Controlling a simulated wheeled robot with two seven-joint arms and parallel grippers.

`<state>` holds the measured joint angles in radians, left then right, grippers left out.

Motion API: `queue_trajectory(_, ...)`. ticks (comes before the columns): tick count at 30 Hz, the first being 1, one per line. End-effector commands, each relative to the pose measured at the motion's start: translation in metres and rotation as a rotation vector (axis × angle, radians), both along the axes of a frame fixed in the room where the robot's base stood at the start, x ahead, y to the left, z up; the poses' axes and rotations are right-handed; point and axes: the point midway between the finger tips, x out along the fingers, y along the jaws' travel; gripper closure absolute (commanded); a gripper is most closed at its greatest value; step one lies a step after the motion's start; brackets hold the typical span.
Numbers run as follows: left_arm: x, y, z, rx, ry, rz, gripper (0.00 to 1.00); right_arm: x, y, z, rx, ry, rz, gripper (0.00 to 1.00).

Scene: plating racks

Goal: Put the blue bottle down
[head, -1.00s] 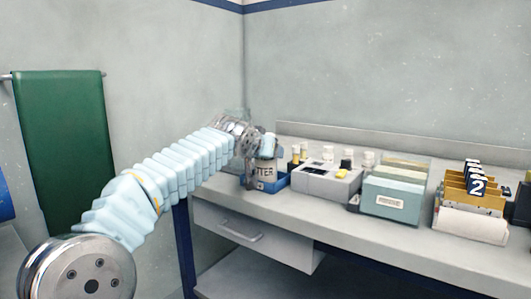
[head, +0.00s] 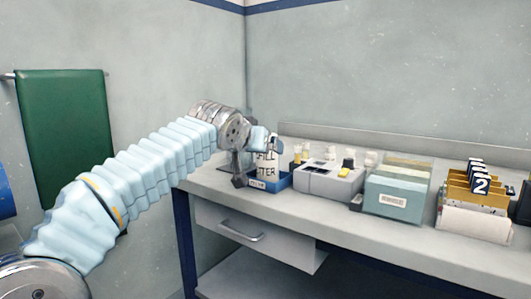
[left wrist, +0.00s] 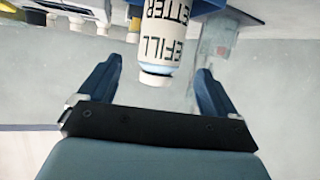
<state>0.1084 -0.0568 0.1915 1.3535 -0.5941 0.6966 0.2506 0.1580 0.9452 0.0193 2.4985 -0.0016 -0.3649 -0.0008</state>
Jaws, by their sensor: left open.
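The bottle (head: 265,163) stands at the left end of the counter, at a blue tray (head: 284,183). It is white with dark lettering, and my gripper partly covers it in the head view. I see no finger touching the bottle. My right gripper is not in view.
Right of the bottle are a grey device (head: 330,182), a teal file box (head: 396,197) and a rack with numbered dividers (head: 474,188). Small bottles stand behind the device. A low backsplash (head: 390,142) runs along the wall. The counter's front strip (head: 350,232) is clear.

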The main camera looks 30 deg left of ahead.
Motion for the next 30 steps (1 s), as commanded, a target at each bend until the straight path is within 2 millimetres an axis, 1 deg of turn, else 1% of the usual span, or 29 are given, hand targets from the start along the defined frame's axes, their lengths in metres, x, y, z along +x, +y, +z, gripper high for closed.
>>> queue_trajectory(1, -0.011, -0.002, 0.004, 0.001, -0.003, 0.000, 0.08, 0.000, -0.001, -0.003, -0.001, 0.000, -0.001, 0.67)
queue_trajectory(3, -0.024, -0.004, 0.010, 0.000, -0.002, 0.000, 0.08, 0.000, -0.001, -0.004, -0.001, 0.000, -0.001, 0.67)
queue_trajectory(6, -0.038, -0.007, 0.016, -0.001, -0.001, -0.001, 0.08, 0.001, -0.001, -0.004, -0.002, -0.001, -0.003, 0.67)
queue_trajectory(9, -0.046, -0.009, 0.019, -0.001, 0.001, -0.001, 0.08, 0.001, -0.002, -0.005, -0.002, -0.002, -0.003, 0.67)
queue_trajectory(14, -0.049, -0.009, 0.021, -0.001, 0.001, -0.001, 0.08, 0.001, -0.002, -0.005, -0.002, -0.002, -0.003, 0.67)
queue_trajectory(30, -0.049, -0.009, 0.020, -0.001, 0.001, 0.000, 0.08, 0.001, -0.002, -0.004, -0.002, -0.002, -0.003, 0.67)
